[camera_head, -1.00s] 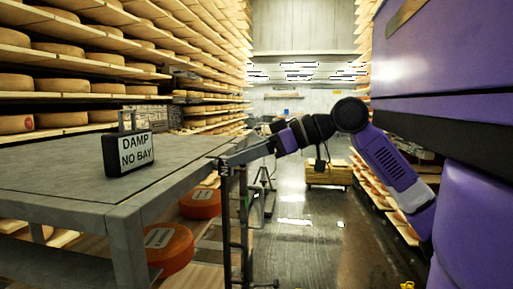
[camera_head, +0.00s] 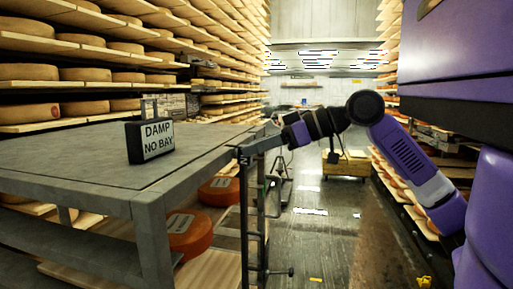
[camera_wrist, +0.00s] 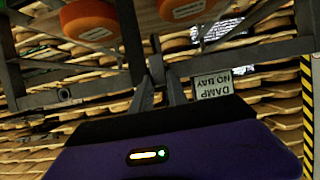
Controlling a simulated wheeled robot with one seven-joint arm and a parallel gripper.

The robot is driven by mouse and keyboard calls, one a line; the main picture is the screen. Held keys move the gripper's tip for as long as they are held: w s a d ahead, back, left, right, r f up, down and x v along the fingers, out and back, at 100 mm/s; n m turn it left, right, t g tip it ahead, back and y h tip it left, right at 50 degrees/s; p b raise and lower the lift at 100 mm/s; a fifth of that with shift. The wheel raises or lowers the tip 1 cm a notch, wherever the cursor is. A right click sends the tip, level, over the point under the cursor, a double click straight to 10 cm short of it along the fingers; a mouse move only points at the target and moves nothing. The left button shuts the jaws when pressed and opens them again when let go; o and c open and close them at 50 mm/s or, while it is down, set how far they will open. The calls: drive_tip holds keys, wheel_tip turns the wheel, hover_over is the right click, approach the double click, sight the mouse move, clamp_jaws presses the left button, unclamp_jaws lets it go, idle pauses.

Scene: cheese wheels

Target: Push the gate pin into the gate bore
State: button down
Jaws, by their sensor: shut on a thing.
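A dark grey metal gate (camera_head: 262,146) stands at the right end of the grey table, its top rail running away towards my arm. My gripper (camera_head: 280,134) is at the far end of that rail. In the wrist view, my gripper (camera_wrist: 161,92) has its fingers closed together around a grey metal piece (camera_wrist: 157,68), which looks like part of the gate. A small rod with a knob (camera_head: 280,272) sticks out to the right low on the gate post and may be the gate pin. I cannot make out the gate bore.
A grey table (camera_head: 85,160) fills the left, with a black box lettered "DAMP NO BAY" (camera_head: 151,141) on it. Orange cheese wheels (camera_head: 190,235) lie below it. Shelves of cheese (camera_head: 85,75) line the aisle. A wooden cart (camera_head: 345,165) stands further back. The aisle floor between is clear.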

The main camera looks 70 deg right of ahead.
drive_tip(key=shift+w, duration=0.15)
drive_tip(key=c, duration=1.2)
unclamp_jaws()
drive_tip(key=b+v, duration=0.1)
drive_tip(key=v, duration=0.6)
drive_tip(key=shift+s+b, duration=0.35)
drive_tip(key=shift+s, duration=0.05)
drive_tip(key=shift+r, duration=0.15)
